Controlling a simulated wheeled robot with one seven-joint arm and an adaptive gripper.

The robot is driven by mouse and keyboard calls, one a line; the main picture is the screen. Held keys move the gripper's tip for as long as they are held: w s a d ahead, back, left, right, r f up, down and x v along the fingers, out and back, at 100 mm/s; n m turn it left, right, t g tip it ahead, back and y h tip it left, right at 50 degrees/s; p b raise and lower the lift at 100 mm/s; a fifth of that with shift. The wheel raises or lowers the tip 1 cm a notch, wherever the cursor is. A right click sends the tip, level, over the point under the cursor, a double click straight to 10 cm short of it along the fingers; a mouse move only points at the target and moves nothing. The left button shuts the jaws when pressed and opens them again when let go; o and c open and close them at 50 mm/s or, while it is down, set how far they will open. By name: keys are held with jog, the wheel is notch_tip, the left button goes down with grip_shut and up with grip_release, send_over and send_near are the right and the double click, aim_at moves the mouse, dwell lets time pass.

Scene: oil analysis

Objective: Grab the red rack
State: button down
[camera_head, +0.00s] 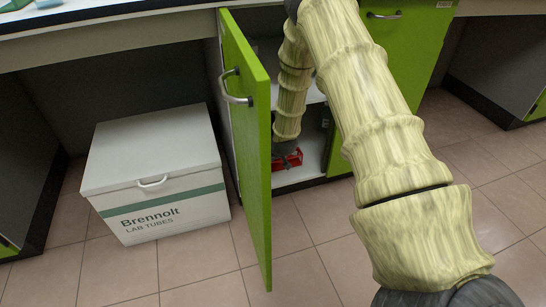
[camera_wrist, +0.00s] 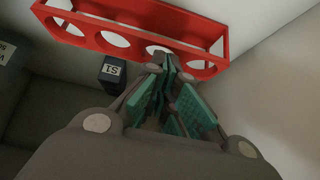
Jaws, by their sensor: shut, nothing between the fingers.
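The red rack (camera_head: 291,160) sits low inside the open cabinet, partly hidden by my arm and gripper. In the wrist view the red rack (camera_wrist: 91,36) spans the top of the picture, with a row of round holes. My gripper (camera_wrist: 168,62) has grey links and teal finger pads. Its fingertips come together at the near side of the rack, overlapping its lower edge in the picture. I cannot tell whether they touch it. The gripper is shut and holds nothing. In the head view my gripper (camera_head: 283,148) is small and dark, just above the rack.
The green cabinet door (camera_head: 250,150) stands open to the left of my arm. A white Brennolt box (camera_head: 155,165) stands on the floor left of it. A dark block labelled S1 (camera_wrist: 112,70) is left of the fingers. Pale cabinet walls enclose the space.

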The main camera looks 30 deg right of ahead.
jog(key=shift+b+x, duration=0.45)
jog(key=shift+x, duration=0.8)
jog(key=shift+s+a+r+p, duration=0.1)
jog(key=shift+s+r+p, duration=0.1)
jog(key=shift+s+p, duration=0.3)
jog(key=s+p, duration=0.2)
jog(key=s+a+p, duration=0.1)
jog(key=s+p, duration=0.3)
jog(key=shift+s+a, duration=0.2)
jog(key=shift+a, duration=0.1)
jog(key=shift+s+a+f+p, duration=0.1)
jog(key=shift+s+p, duration=0.05)
jog(key=shift+s, duration=0.2)
jog(key=shift+s+a+f+p, duration=0.1)
jog(key=shift+s+p, duration=0.05)
jog(key=shift+s, duration=0.2)
jog(key=shift+r, duration=0.1)
